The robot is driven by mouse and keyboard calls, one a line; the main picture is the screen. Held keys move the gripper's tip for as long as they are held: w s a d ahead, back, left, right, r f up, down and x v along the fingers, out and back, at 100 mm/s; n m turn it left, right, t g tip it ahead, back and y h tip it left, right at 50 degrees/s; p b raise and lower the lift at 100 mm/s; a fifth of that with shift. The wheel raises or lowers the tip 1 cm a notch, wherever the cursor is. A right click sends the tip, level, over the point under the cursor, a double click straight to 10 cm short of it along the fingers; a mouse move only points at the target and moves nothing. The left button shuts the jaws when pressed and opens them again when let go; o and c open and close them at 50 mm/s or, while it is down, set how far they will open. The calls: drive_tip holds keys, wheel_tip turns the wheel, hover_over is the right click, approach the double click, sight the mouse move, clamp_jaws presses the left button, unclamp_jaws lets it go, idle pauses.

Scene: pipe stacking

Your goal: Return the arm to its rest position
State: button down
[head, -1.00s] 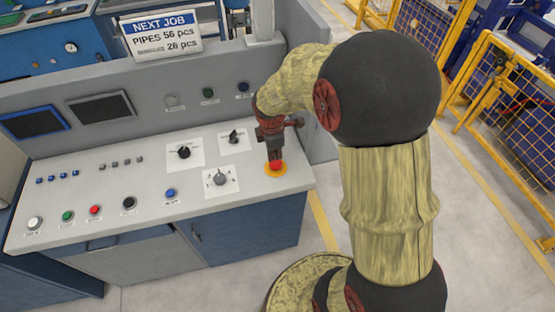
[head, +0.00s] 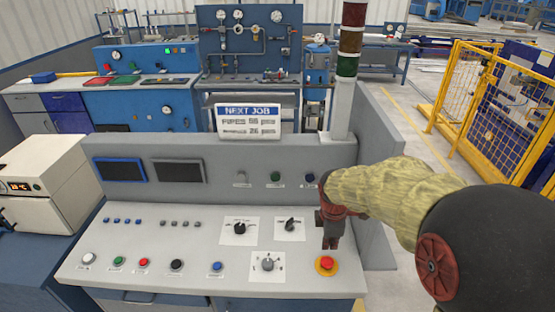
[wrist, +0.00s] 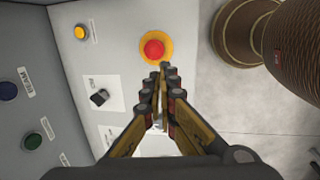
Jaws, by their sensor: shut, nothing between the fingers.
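My arm reaches in from the right in the head view, and my gripper (head: 330,242) points down over the right end of the control panel (head: 110,250). In the wrist view my gripper (wrist: 167,85) has its fingers together with nothing between them. A red mushroom button (head: 326,263) on a yellow base is just below the fingertips in the head view. In the wrist view the red button (wrist: 154,49) lies just beyond the fingertips and is not covered. The fingers look a little above the panel and apart from the button.
Rotary switches (head: 267,265) and small push buttons (head: 177,264) cover the panel. A stack light (head: 349,50) rises at the panel's back right. A job sign (head: 248,122) stands behind. A yellow fence (head: 490,100) is at the right, with open floor before it.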

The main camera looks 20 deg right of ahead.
drive_tip(key=s+a+r+m+t+b, duration=0.1)
drive_tip(key=s+a+r+m, duration=0.2)
drive_tip(key=s+r+m, duration=0.1)
drive_tip(key=s+a+r+m+t+y+b, duration=0.1)
drive_tip(key=s+a+r+m, duration=0.3)
drive_tip(key=s, duration=0.5)
drive_tip(key=s+a+r+m+t+b, duration=0.2)
drive_tip(key=s+a+r+m, duration=0.2)
drive_tip(key=s+m, duration=0.2)
drive_tip(key=shift+s+m, duration=0.15)
drive_tip(key=shift+m, duration=0.15)
